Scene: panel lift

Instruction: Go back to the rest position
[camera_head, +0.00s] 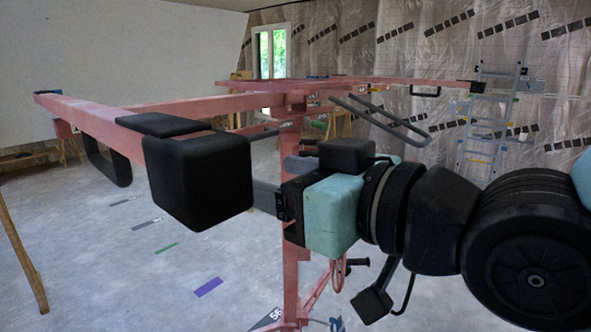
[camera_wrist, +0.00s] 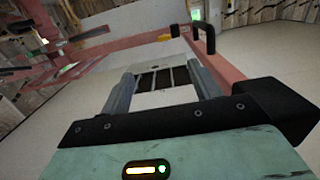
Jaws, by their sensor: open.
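My gripper (camera_head: 278,178) is in the middle of the head view, with its teal and black body to its right. It also shows in the wrist view (camera_wrist: 160,78), where its two grey fingers stand apart with nothing between them. The pink panel lift (camera_head: 292,225) stands behind it, with its mast partly hidden by the gripper body. One long pink arm of the lift (camera_head: 95,118) reaches to the left, ending near me in a large black block (camera_head: 200,178). In the wrist view, a pink beam (camera_wrist: 222,72) runs close beside the right finger.
A black loop handle (camera_head: 107,168) hangs under the left arm of the lift. An aluminium stepladder (camera_head: 487,125) stands at the back right, by the plastic-covered wall. A wooden pole (camera_head: 22,250) leans at the far left. The grey floor (camera_head: 120,265) at lower left is mostly clear.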

